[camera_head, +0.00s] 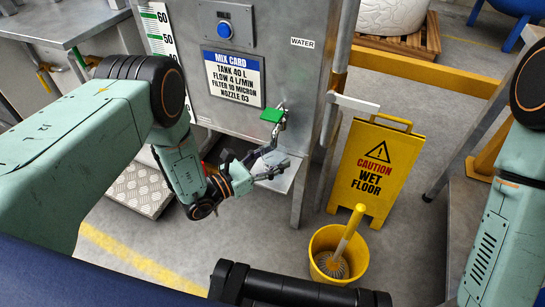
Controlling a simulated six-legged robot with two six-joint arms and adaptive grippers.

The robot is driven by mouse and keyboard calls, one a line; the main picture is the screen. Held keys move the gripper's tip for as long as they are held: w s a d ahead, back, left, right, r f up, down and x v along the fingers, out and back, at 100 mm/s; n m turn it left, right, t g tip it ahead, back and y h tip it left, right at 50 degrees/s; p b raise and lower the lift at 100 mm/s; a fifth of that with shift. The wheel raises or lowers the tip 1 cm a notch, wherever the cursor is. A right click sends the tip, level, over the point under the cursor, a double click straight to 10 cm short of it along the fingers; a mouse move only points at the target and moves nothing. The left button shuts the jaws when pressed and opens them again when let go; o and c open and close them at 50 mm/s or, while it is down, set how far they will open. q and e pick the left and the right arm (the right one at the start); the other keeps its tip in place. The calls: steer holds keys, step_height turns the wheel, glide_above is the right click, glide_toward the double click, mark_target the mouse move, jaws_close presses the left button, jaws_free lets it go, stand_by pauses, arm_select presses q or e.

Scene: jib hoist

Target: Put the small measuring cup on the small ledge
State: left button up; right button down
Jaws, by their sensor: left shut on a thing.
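My left gripper (282,143) is in front of the steel tank, below the mix card. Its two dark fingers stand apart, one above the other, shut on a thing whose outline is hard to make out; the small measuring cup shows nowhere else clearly. A small green piece (272,115) shows at the upper finger; I cannot tell whether it is a tap handle. A small metal ledge (290,182) juts from the tank just under the lower finger; I cannot tell if they touch. My right gripper is out of view; only its arm shows at the right.
The steel tank (290,80) carries a blue button (224,29) and the mix card (233,77). A white bracket (355,103) sticks out at its right. A yellow wet floor sign (376,170) and a yellow bucket (338,255) with a brush stand on the floor.

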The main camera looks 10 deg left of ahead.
arm_select(q)
steer(key=o, duration=1)
steer(key=shift+f, duration=0.1)
steer(key=shift+o, duration=0.5)
steer(key=p+v, duration=0.4)
steer(key=v, duration=0.8)
